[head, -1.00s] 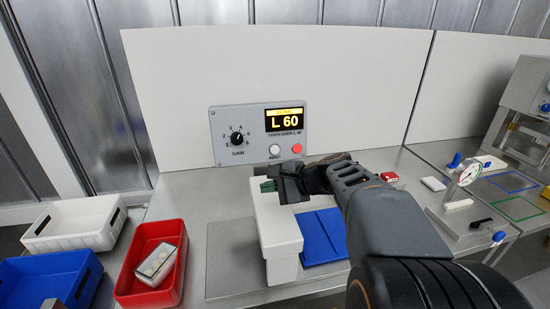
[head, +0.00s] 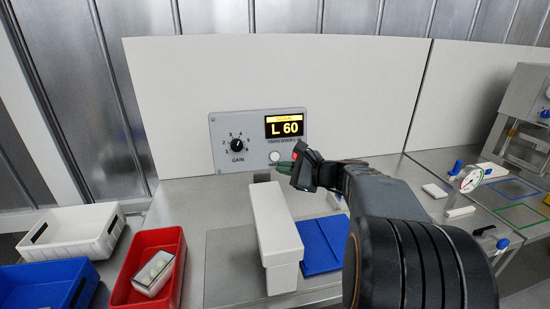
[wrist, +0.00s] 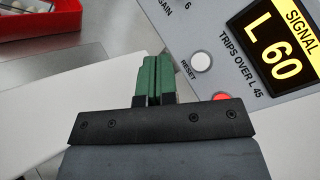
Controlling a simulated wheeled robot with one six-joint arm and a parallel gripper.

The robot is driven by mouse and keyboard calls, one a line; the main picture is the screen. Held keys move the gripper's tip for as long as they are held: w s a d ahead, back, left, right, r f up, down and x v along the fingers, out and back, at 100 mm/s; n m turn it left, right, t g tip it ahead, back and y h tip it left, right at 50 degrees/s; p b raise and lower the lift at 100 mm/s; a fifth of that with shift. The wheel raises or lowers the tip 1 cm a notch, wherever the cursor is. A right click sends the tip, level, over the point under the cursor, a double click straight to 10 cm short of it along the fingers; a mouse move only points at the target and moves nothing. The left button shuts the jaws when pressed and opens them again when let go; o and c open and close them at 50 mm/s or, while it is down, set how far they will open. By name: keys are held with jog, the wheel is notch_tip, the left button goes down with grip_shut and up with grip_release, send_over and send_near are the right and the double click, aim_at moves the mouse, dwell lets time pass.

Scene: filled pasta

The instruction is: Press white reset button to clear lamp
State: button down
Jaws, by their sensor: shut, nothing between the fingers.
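The white reset button (head: 274,156) is on the lower part of the grey control panel (head: 222,160); the wrist view shows the button (wrist: 202,62) with the label RESET beside it. A red lamp (wrist: 221,97) sits near the button, partly hidden by my gripper in the wrist view; in the head view only a sliver of red shows at the gripper. The display (head: 285,124) reads L 60. My gripper (head: 282,168) has green fingertips, shut and empty, just right of and below the button in the head view. In the wrist view the fingertips (wrist: 151,62) are left of the button, apart from it.
A white block-shaped housing (head: 275,225) stands below my gripper, with a blue tray (head: 322,245) beside it. A red bin (head: 150,240) holding a pale box, a white bin (head: 72,235) and a blue bin (head: 45,285) are at left. A gauge (head: 470,180) stands at right.

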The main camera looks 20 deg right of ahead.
jog(key=shift+w+d+f+p, duration=0.1)
jog(key=shift+w+d+f, duration=0.15)
jog(key=shift+w, duration=0.9)
jog(key=shift+w+d+f+p, duration=0.1)
jog(key=shift+w+d+f, duration=0.1)
jog(key=shift+w, duration=0.9)
jog(key=shift+w+d+f+p, duration=0.1)
jog(key=shift+w+d+f, duration=0.15)
jog(key=shift+w, duration=0.9)
jog(key=shift+w, duration=0.1)
jog(key=shift+w+d, duration=0.1)
jog(key=shift+w, duration=0.2)
jog(key=shift+w+f, duration=0.1)
jog(key=shift+w, duration=0.3)
jog(key=shift+s, duration=0.1)
dwell(0.5)
jog(key=shift+s+r+b, duration=0.2)
jog(key=shift+s+b, duration=0.2)
jog(key=shift+s, duration=0.3)
jog(key=shift+s+a+r+b, duration=0.15)
jog(key=shift+s+a+b, duration=0.05)
jog(key=shift+s, duration=0.6)
jog(key=shift+s+a+r+b, duration=0.1)
jog(key=shift+s+a+b, duration=0.1)
jog(key=shift+s, duration=0.6)
jog(key=shift+s+a+r+b, duration=0.15)
jog(key=shift+s+a, duration=0.05)
jog(key=shift+s, duration=0.6)
